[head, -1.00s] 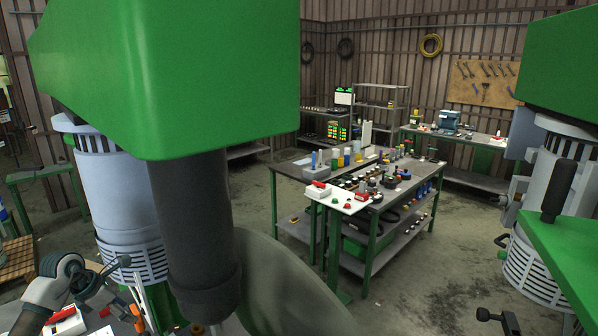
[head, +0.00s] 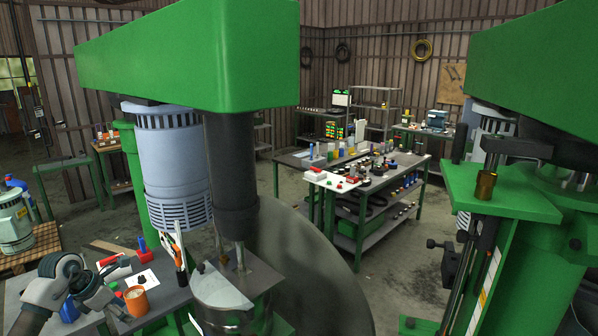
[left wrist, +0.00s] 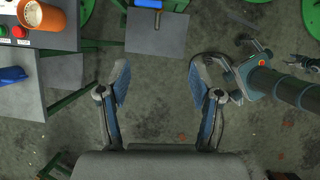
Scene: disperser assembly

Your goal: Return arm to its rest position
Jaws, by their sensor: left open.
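My left arm (head: 42,292) comes in at the bottom left of the head view, bent, with my left gripper (head: 112,302) low in front of the work table. In the left wrist view my left gripper (left wrist: 158,84) has its two blue-grey fingers wide apart. Nothing is between them; bare concrete floor shows below. My right gripper does not show in the head view.
An orange cup (head: 136,301) stands on the grey table (head: 172,291); it also shows in the left wrist view (left wrist: 42,18). A large green press (head: 190,60) stands over the table. Another green machine (head: 540,220) is at the right. A parts bench (head: 290,160) stands behind, with open floor before it.

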